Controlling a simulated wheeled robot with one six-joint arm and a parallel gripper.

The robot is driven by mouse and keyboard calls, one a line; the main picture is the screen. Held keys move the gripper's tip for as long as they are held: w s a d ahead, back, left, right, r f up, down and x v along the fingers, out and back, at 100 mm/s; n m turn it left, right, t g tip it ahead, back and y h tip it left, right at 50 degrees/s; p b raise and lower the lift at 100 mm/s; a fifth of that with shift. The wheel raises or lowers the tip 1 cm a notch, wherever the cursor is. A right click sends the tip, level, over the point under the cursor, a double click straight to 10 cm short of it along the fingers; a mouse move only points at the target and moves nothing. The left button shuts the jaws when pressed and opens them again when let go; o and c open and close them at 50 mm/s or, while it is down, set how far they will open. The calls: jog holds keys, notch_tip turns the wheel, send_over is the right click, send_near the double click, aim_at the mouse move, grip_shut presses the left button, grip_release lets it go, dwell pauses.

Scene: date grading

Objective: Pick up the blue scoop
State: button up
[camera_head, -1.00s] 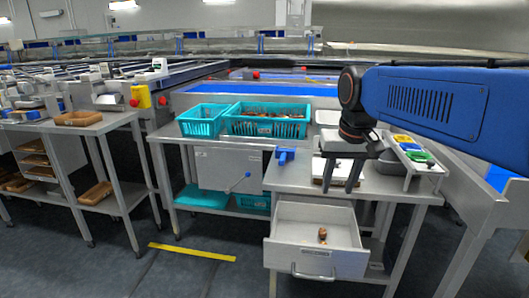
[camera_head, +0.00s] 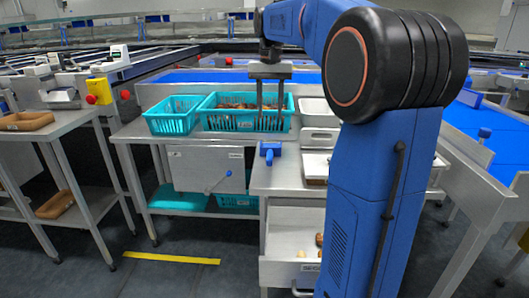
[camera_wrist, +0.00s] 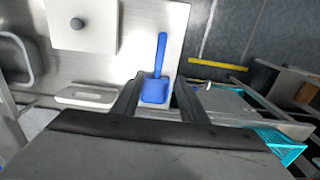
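The blue scoop (camera_head: 270,152) lies at the left edge of the steel table. It also shows in the wrist view (camera_wrist: 155,90), its handle pointing up in the picture and its wide end nearest my gripper. My gripper (camera_head: 270,126) is open and empty, pointing down, and appears just above the scoop in the head view. In the wrist view the scoop's wide end shows between the two spread fingers of my gripper (camera_wrist: 157,84). I see no finger touching it. How high the fingers are above it is hard to tell.
Teal baskets (camera_head: 217,127) stand behind and left of the scoop. White trays (camera_head: 319,134) are on the table to the right, partly hidden by my arm. An open drawer (camera_head: 290,237) juts out below the table top. The floor at front left is clear around a yellow strip (camera_head: 171,258).

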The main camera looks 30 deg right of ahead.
send_over(270, 152)
jog(key=f, duration=1.1)
jog(key=shift+s+a, duration=0.15)
jog(key=shift+s, duration=0.05)
jog(key=shift+w+d+f, duration=0.15)
jog(key=shift+w+f, duration=0.05)
jog(key=shift+f, duration=1.15)
jog(key=shift+w+d+f, duration=0.1)
jog(key=shift+w+f, duration=0.05)
jog(key=shift+f, duration=1.2)
grip_shut()
